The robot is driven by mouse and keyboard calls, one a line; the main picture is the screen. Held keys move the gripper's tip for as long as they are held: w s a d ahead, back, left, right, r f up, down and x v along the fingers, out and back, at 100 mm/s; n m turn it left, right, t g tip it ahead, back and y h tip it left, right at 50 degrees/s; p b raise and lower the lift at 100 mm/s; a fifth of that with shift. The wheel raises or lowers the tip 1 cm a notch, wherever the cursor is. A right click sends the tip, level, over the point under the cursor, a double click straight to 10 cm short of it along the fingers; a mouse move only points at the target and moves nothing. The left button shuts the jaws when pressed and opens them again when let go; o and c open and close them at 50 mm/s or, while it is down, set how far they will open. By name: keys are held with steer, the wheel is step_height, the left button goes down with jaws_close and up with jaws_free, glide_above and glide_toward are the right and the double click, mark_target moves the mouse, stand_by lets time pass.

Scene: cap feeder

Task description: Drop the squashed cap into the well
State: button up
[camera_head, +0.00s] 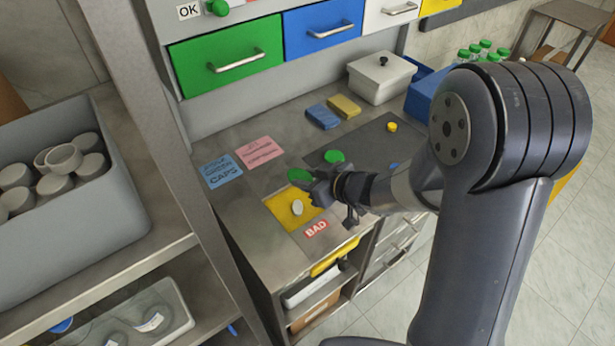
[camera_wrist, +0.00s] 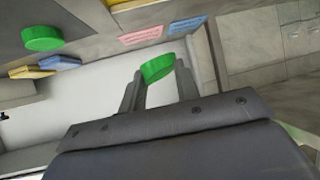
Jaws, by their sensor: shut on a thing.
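My gripper (camera_head: 312,181) is shut on a green cap (camera_head: 299,174), held at the fingertips above the counter. In the wrist view the cap (camera_wrist: 157,68) looks oval and tilted between the two fingers (camera_wrist: 158,80). A yellow square well (camera_head: 279,203) lies below and beside the gripper, with a white round piece (camera_head: 297,208) in it. A red BAD label (camera_head: 315,228) is at its front edge. The gripper hides part of the well's right side.
Another green cap (camera_head: 334,156) lies on the dark mat (camera_head: 365,139), with a yellow cap (camera_head: 391,127) farther back. Blue (camera_head: 216,172) and pink (camera_head: 259,151) notes lie left of it.

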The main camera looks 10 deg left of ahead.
steer(key=shift+f+b, duration=2.75)
steer(key=shift+f, duration=0.05)
steer(key=o, duration=1.2)
steer(key=p+v, duration=0.2)
steer(key=v, duration=0.8)
steer(key=shift+s+d+r, duration=0.15)
steer(key=shift+d, duration=0.2)
